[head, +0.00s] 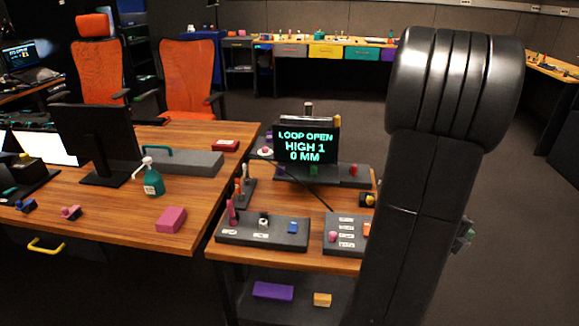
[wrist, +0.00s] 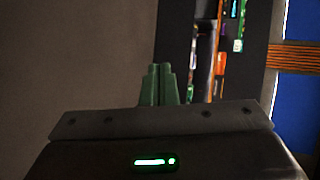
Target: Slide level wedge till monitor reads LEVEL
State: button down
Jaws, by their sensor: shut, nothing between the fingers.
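The monitor (head: 305,146) stands at the back of the small wooden cart and reads "LOOP OPEN", "HIGH 1", "0 MM" in green. I cannot tell which piece is the level wedge. My gripper (wrist: 160,68) shows in the wrist view with its green fingers together and empty, away from the panel. In the head view my arm hides most of it.
A second panel (head: 345,234) with a pink knob (head: 333,236) sits to the right, partly behind my arm. Purple (head: 272,291) and orange (head: 322,299) blocks lie on the lower shelf.

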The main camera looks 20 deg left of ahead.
aim_at(313, 172)
jog(key=j+u, duration=0.15)
jog(key=j, duration=0.3)
jog(key=i+j+u, duration=0.1)
jog(key=j, duration=0.35)
jog(key=i+j+u, duration=0.15)
jog(key=j, duration=0.3)
jog(key=j+u, duration=0.15)
jog(key=j, duration=0.3)
jog(key=i, duration=0.05)
